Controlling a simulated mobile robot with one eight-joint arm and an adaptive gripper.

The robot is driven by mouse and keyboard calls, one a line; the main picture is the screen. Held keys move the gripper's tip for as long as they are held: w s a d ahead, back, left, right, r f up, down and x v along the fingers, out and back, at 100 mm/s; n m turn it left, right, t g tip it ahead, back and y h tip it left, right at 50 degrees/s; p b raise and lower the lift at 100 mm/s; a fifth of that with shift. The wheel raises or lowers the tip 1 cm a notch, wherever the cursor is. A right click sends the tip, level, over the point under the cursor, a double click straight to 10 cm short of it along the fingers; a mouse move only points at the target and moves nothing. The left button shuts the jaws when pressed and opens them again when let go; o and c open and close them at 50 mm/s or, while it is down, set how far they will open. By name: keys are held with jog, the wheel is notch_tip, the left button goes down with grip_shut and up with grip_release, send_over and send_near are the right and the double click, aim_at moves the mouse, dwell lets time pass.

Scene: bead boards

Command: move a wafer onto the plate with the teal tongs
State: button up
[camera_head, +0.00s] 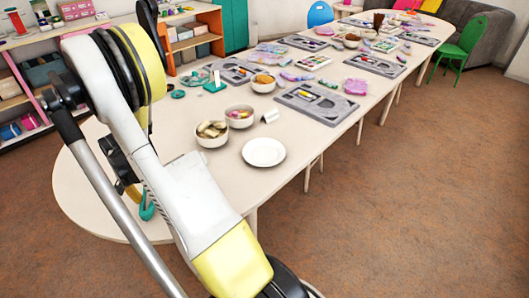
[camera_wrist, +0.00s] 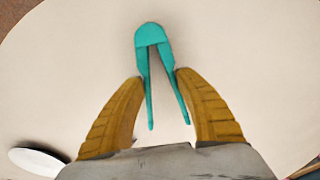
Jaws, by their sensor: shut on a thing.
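The teal tongs (camera_wrist: 155,36) are between the yellow-brown fingers of my gripper (camera_wrist: 160,76) in the wrist view, which are shut on their two arms. The tongs' free ends point toward the wrist, apart from each other, with nothing between them. In the head view the tongs (camera_head: 147,207) show low at the near end of the table, and my arm partly hides the gripper. The empty white plate (camera_head: 264,152) lies to the right; its edge also shows in the wrist view (camera_wrist: 37,162). Tan wafer-like pieces (camera_head: 211,129) fill a white bowl (camera_head: 212,141) behind the plate's left side.
A second bowl (camera_head: 239,123) and a small white card (camera_head: 270,116) stand behind the plate. Grey bead boards (camera_head: 316,103) and more bowls lie farther along the table. The tabletop (camera_head: 195,180) between tongs and plate is clear.

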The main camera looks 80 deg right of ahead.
notch_tip(320, 180, up, 10)
jog(key=p, duration=0.6)
jog(key=shift+r, duration=0.2)
